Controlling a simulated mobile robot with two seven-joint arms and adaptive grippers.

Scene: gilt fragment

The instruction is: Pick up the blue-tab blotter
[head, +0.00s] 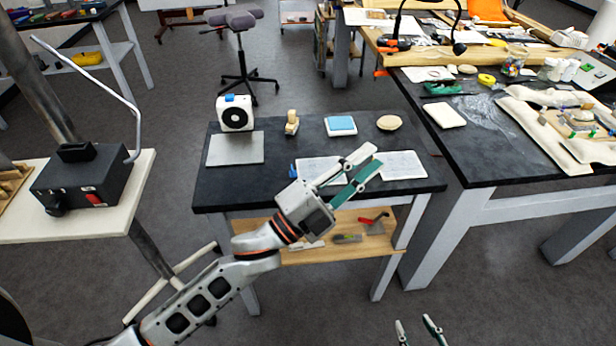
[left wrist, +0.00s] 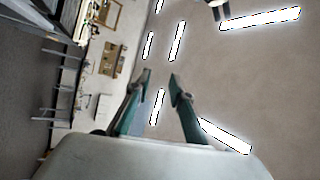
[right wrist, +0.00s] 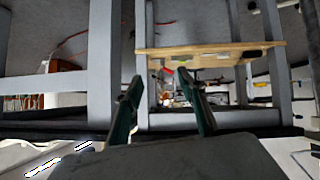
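On the small dark table, a sheet (head: 318,164) with a small blue piece (head: 293,171) at its left edge lies partly behind my left gripper. I cannot tell for sure whether this is the blue-tab blotter. A white block with a blue top (head: 341,125) lies farther back. My left gripper (head: 371,157) is open and empty; it overlaps the sheets in the head view. Its fingers stand apart in the left wrist view (left wrist: 160,78), which faces ceiling lights. My right gripper (head: 416,321) is open and empty, low in front of the table; the right wrist view (right wrist: 160,77) shows its fingers apart.
A second sheet (head: 403,165) lies at the right. A white round-faced device (head: 235,113), a grey plate (head: 235,148), a wooden piece (head: 292,123) and a beige disc (head: 389,122) are on the dark table (head: 215,188). A cluttered bench (head: 480,165) adjoins at right.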

